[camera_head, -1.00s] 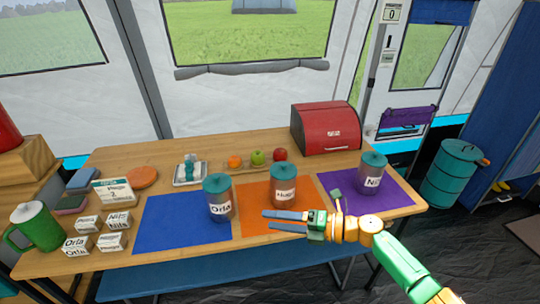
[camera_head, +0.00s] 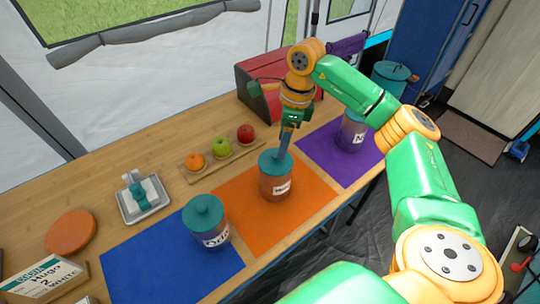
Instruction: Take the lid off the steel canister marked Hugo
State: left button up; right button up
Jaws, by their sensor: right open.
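The Hugo canister (camera_head: 275,185) stands upright on the orange mat (camera_head: 235,197), with a teal lid (camera_head: 267,162) on it and a white label facing front. Its label is small and hard to read in this view. My right gripper (camera_head: 284,152) points down from above, with its blue-grey fingers right at the top of this lid. The fingers are open and seen nearly edge-on. They hide the lid's knob, and I cannot tell whether they touch it. My left gripper is not in view.
The Orla canister (camera_head: 208,228) stands on the blue mat (camera_head: 150,262). Another canister (camera_head: 350,133) stands on the purple mat (camera_head: 322,145), close to my arm.

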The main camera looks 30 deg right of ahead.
aim_at(276, 154)
jog(key=f, duration=0.2)
jog(key=w+a+f, duration=0.1)
jog(key=f, duration=0.1)
jog(key=shift+p, duration=0.35)
jog(key=shift+s, duration=0.1)
jog(key=c, duration=0.6)
grip_shut()
jog(key=shift+r, duration=0.1)
